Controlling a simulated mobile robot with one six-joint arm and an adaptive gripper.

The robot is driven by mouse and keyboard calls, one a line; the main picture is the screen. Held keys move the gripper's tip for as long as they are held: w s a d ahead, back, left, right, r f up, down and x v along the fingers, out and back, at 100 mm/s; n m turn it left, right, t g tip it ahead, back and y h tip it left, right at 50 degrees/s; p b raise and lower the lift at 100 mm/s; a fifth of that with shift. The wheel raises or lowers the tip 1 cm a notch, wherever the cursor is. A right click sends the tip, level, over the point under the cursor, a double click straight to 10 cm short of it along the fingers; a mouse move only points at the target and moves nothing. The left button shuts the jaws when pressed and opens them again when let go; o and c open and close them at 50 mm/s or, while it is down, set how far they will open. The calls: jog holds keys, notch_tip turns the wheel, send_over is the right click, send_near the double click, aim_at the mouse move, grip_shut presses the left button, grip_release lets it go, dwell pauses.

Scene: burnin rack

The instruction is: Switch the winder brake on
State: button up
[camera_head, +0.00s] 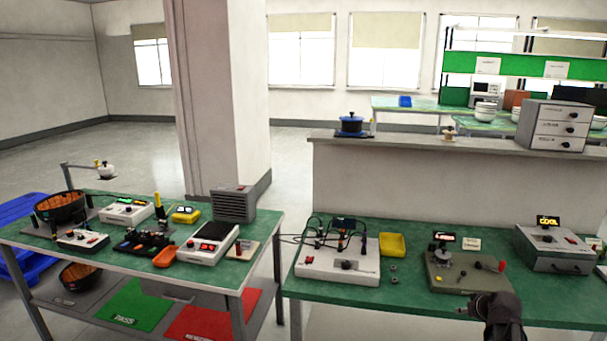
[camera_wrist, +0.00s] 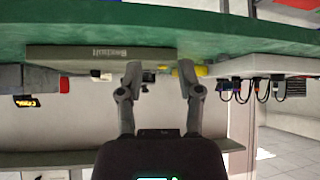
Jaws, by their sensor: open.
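The olive-grey box unit (camera_head: 440,285), which looks like the winder, stands on the right green bench. It carries a dark round part with a small lit display (camera_head: 444,238) at its left and a red-knobbed lever (camera_head: 501,266) at its right. Which control is the brake, and its state, I cannot tell. My gripper (camera_head: 470,307) is in front of the unit, by the bench's front edge, apart from the lever. In the wrist view, which is upside down, my gripper (camera_wrist: 160,75) is open and empty, with the unit's labelled front (camera_wrist: 85,53) beyond the fingers.
A white box with black cables (camera_head: 340,268) and a yellow tray (camera_head: 393,245) stand left of the unit. A grey box with a "COOL" display (camera_head: 555,250) stands right. A low wall (camera_head: 400,185) rises behind. Another crowded bench (camera_head: 262,252) stands left.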

jog(key=s+a+r+g+p, duration=0.1)
jog(key=s+a+g+p, duration=0.2)
jog(key=a, duration=0.7)
jog(key=s+a+r+g+p, duration=0.1)
jog(key=s+a+g+p, duration=0.1)
jog(key=s+a, duration=0.4)
jog(key=s+a+r+g+p, duration=0.2)
jog(key=s+a+g+p, duration=0.1)
jog(key=a, duration=1.1)
jog(key=shift+s+g+p, duration=0.3)
jog(key=shift+s, duration=0.35)
